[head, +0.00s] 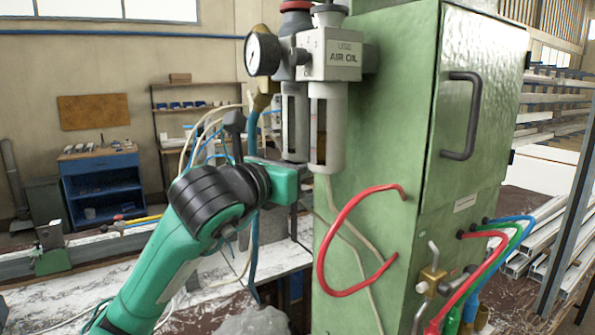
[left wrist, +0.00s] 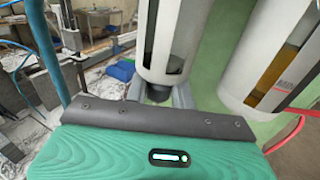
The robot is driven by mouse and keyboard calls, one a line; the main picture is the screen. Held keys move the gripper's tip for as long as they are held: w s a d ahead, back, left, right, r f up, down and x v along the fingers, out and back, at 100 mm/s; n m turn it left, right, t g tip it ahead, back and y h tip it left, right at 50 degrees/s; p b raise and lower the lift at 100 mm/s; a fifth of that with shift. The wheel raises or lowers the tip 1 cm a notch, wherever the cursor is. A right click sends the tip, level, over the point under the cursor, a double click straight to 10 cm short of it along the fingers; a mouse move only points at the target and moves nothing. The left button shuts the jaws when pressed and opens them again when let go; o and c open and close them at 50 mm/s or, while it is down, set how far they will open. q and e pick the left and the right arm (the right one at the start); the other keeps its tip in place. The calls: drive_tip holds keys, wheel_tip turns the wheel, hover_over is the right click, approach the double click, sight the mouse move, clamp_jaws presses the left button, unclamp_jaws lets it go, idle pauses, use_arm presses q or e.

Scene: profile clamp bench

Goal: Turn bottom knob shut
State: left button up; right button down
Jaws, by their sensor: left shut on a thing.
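The air filter-lubricator unit (head: 330,60) is mounted on the side of the green cabinet, with two pale bowls hanging below it. My left gripper (head: 300,182) is under the left-hand filter bowl (head: 294,125). In the left wrist view its fingers (left wrist: 160,95) are on either side of the dark bottom knob (left wrist: 158,92), directly beneath the bowl (left wrist: 160,40), and are shut on it. In the head view the knob is hidden by the gripper and the bowl. The knob's turn position cannot be told. My right gripper is in neither view.
The oil bowl (head: 327,130) hangs close beside the filter bowl. A round gauge (head: 263,54) sits at the unit's left. A red hose (head: 335,235) loops from the green cabinet (head: 395,120). Blue and pale hoses run behind my left wrist.

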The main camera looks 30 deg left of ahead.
use_arm(q)
drive_tip(key=shift+f, duration=0.1)
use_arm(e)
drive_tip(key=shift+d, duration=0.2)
use_arm(q)
drive_tip(key=o, duration=1)
drive_tip(key=shift+c, duration=0.2)
drive_tip(key=s+a+b, duration=0.1)
drive_tip(key=s+b, duration=0.7)
drive_tip(key=s, duration=0.5)
drive_tip(key=shift+s+a, duration=0.3)
drive_tip(key=shift+a, duration=0.05)
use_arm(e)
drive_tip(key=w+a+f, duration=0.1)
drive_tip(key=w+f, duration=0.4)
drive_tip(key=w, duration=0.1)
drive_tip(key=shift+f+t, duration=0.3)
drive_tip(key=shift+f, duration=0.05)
use_arm(q)
drive_tip(key=shift+o, duration=0.2)
